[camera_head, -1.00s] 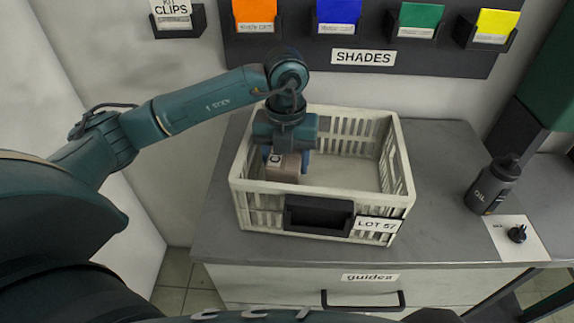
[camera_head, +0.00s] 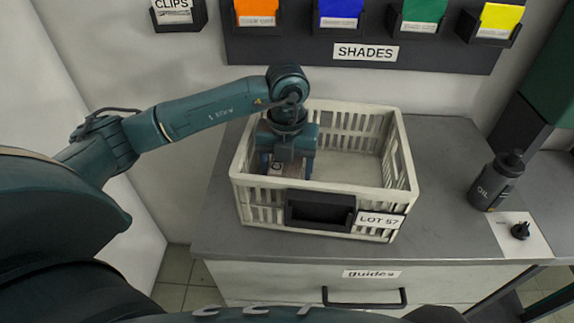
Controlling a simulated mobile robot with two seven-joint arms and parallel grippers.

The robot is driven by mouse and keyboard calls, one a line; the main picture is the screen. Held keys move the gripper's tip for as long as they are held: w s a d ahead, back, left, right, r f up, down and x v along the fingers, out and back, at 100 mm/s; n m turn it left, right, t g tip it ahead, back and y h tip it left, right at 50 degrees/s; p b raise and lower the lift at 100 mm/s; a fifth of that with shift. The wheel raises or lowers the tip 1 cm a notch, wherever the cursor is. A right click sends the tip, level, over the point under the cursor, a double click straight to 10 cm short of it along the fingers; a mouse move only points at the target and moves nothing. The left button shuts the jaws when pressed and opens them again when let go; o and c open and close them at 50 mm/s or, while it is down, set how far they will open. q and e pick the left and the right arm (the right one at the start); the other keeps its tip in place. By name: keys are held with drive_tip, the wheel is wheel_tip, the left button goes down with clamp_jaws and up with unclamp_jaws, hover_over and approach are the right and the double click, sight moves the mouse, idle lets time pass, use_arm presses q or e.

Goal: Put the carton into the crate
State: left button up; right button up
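The crate (camera_head: 258,197) is a cream slatted bin with a dark front handle and a "LOT 57" label, standing on the grey worktop. My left gripper (camera_head: 286,169) reaches down inside the crate's left part, below its rim. The small brown carton (camera_head: 289,170) is between its fingers, and the gripper appears shut on it. The crate's front wall and the gripper hide most of the carton, so I cannot tell whether it touches the crate floor. My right gripper is not in view.
A dark oil bottle (camera_head: 496,181) and a small black part on a white card (camera_head: 536,240) are at the right of the worktop (camera_head: 450,215). A shades rack (camera_head: 300,50) hangs behind. The crate's right half is empty.

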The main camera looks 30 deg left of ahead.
use_arm(q)
drive_tip(key=shift+o, duration=0.9)
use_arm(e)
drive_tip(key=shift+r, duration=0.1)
use_arm(q)
drive_tip(key=shift+r, duration=0.25)
wheel_tip(320, 180, up, 6)
drive_tip(key=shift+f, duration=0.1)
wheel_tip(320, 180, up, 7)
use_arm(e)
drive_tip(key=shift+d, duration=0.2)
